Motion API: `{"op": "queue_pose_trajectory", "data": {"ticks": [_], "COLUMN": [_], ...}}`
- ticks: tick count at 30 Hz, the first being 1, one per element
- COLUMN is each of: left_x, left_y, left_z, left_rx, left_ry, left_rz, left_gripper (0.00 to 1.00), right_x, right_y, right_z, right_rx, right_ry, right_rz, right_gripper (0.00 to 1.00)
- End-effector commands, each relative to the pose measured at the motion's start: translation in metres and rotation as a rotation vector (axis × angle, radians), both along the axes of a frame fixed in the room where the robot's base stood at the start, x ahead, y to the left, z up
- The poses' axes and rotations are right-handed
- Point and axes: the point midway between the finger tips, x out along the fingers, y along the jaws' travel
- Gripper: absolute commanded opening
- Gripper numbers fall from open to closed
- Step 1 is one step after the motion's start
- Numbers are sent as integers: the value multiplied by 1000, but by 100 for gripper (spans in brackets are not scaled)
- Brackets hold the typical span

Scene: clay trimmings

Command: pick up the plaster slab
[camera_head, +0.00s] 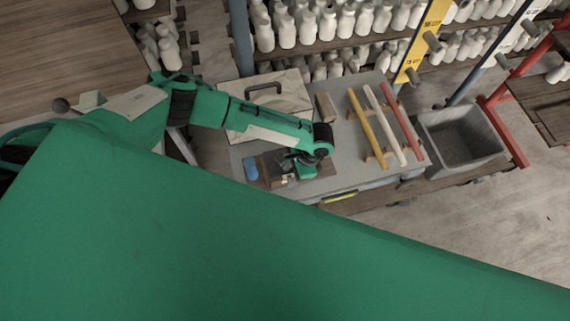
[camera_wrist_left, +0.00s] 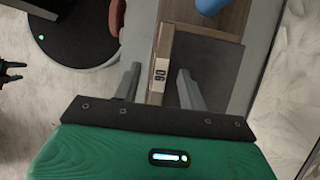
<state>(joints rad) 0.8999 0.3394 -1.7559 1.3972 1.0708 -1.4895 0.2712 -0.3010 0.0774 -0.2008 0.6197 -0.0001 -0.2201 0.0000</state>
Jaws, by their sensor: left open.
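My left gripper (camera_head: 290,177) is low over the front of the grey table. I take this block for the plaster slab, but cannot be sure. I see no clear contact between fingers and block. In the head view the gripper mostly hides the block. Dark parts at the left edge of the wrist view may be my right gripper (camera_wrist_left: 10,74).
A blue piece (camera_head: 251,168) lies in the tray's left part. Yellow, white and red bars (camera_head: 384,125) lie to the right, beside a grey bin (camera_head: 458,140). Bottle shelves stand behind.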

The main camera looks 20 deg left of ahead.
Motion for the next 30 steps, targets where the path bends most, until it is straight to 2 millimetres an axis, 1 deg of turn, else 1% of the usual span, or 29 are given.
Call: {"op": "queue_pose_trajectory", "data": {"ticks": [4,30], "left_x": [-1,-1], "left_y": [1,1], "left_z": [-4,-9], "left_rx": [0,0], "left_ry": [-1,0], "left_rz": [0,0], "left_gripper": [42,42], "right_x": [0,1], "right_y": [-2,-4], "right_z": [2,2], "right_rx": [-2,-5], "right_ry": [0,-2], "right_rz": [1,0], "right_gripper": [41,41]}}
